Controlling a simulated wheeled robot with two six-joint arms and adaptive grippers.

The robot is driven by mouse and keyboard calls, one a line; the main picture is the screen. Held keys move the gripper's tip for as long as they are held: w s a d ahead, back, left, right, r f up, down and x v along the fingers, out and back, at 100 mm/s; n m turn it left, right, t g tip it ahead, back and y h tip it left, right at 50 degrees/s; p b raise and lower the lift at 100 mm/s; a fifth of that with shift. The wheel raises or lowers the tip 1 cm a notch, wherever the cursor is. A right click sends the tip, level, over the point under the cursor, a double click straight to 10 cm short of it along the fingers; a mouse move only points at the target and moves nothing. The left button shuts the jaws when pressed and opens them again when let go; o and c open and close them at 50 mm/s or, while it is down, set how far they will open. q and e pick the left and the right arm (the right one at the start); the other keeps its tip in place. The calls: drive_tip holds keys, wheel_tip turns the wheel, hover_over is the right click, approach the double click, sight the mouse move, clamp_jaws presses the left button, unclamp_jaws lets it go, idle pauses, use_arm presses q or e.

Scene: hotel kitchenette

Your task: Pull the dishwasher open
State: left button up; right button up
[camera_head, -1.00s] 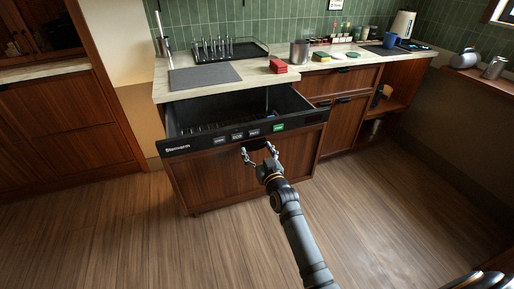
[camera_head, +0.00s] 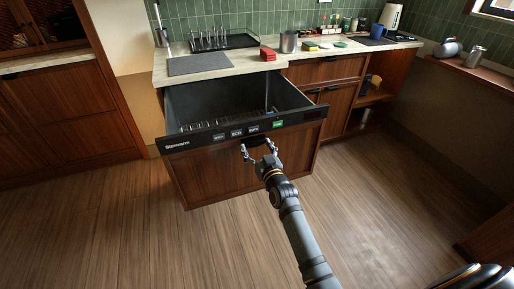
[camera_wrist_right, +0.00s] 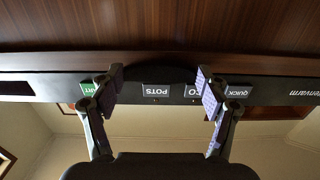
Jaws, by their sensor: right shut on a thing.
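The dishwasher is a wooden-fronted drawer (camera_head: 210,178) with a black control strip (camera_head: 200,139) in the head view. It stands well out from the counter, and its dark tub (camera_head: 205,100) shows open from above, with a rack inside. My right gripper (camera_head: 260,150) is at the dark handle recess in the middle of the front, shut on the handle. In the right wrist view, its two fingers (camera_wrist_right: 160,92) are spaced apart on either side of the dark curved handle (camera_wrist_right: 158,73), beneath the wood panel. The exact contact is hard to see. My left gripper is out of view.
The wooden floor (camera_head: 110,220) in front is clear.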

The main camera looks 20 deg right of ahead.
drive_tip(key=o, duration=1.5)
drive_tip(key=shift+c, duration=0.2)
drive_tip(key=shift+s+f, duration=0.1)
drive_tip(key=shift+s, duration=0.25)
drive_tip(key=s, duration=1.1)
drive_tip(key=shift+s+d, duration=0.15)
drive_tip(key=shift+d, duration=0.05)
